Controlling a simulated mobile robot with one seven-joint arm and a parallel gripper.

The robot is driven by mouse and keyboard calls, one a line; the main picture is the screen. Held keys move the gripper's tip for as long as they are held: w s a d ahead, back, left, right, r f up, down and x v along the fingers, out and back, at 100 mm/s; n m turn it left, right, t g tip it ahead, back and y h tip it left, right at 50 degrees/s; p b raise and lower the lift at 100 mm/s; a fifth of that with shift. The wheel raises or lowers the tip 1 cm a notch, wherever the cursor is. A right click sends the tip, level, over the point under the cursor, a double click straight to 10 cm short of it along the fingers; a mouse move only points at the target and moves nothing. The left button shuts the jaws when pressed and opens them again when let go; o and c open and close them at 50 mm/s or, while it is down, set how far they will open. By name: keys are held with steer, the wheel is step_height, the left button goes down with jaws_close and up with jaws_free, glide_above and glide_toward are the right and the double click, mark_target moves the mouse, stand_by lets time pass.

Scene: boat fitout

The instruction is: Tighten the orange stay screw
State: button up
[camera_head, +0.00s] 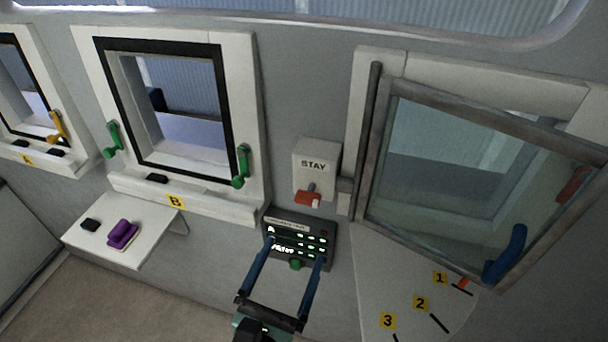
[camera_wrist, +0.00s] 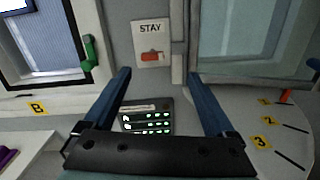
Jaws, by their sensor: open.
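In the wrist view the orange screw (camera_wrist: 152,56) lies ahead, near the middle top, beyond my fingertips. My gripper (camera_head: 292,250) is open, with its two blue fingers spread and nothing between them. In the head view it is below the plate and in front of the dark panel. In the wrist view the gripper (camera_wrist: 158,75) shows its fingers on either side of the panel, apart from the screw.
A dark panel with green lights (camera_head: 318,242) is on the wall below the plate. The tilted glass pane (camera_head: 430,190) with a blue handle (camera_head: 505,254) stands right, over a shelf marked 1, 2, 3 (camera_head: 400,285). A small shelf (camera_head: 150,215) holds a purple block (camera_head: 122,233).

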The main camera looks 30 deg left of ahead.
mark_target(306, 203)
steer(key=w+a+p, duration=0.1)
steer(key=w, duration=0.2)
steer(key=w+a+n+p, duration=0.1)
steer(key=w, duration=0.3)
steer(key=w+a+n+p, duration=0.1)
steer(key=w+a, duration=0.1)
steer(key=w, duration=0.2)
steer(key=shift+f+g, duration=0.2)
steer(key=shift+g, duration=0.1)
steer(key=c, duration=1.4)
